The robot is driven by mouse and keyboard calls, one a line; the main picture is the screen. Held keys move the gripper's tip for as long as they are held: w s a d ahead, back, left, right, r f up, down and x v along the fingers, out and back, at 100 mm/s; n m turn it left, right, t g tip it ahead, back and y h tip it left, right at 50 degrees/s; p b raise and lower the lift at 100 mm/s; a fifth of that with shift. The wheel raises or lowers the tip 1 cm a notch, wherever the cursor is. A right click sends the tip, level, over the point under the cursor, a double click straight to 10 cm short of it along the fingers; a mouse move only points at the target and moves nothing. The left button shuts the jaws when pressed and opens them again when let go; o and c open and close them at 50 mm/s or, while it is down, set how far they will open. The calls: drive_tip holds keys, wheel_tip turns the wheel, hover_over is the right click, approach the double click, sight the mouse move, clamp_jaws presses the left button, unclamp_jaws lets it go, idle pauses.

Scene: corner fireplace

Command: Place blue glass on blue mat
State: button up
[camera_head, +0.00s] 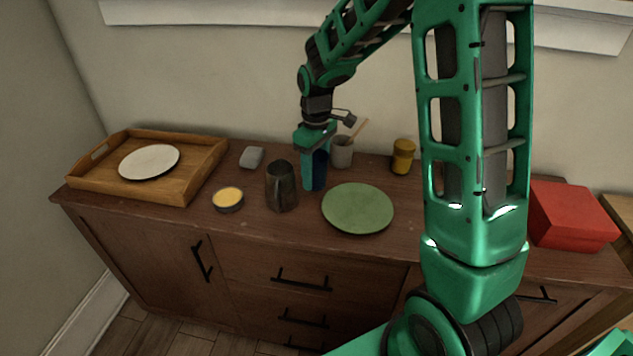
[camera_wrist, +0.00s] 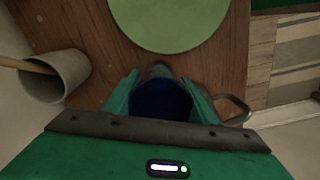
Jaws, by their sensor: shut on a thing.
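The blue glass (camera_head: 320,172) stands upright at the dresser top, between the dark mug and the grey cup. My gripper (camera_head: 314,165) points down and is shut on it. In the wrist view the blue glass (camera_wrist: 160,99) sits between the two green fingers of my gripper (camera_wrist: 161,92), its dark blue inside facing the camera. I cannot tell whether its base touches the wood. No blue mat shows in either view. A round green mat or plate (camera_head: 358,208) lies just right and in front of the glass; it also shows in the wrist view (camera_wrist: 168,22).
A dark metal mug (camera_head: 281,187) stands close left of the glass, a grey cup (camera_head: 342,153) with a stick behind right. A yellow-filled bowl (camera_head: 228,199), grey block (camera_head: 252,157), wooden tray (camera_head: 190,183) with white plate (camera_head: 149,162), yellow jar (camera_head: 402,157) and red box (camera_head: 570,216) share the dresser (camera_head: 235,225).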

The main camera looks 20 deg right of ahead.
sight(316, 182)
drive_tip(key=shift+f, duration=1.7)
drive_tip(key=o, duration=1.2)
drive_tip(key=shift+f, duration=0.1)
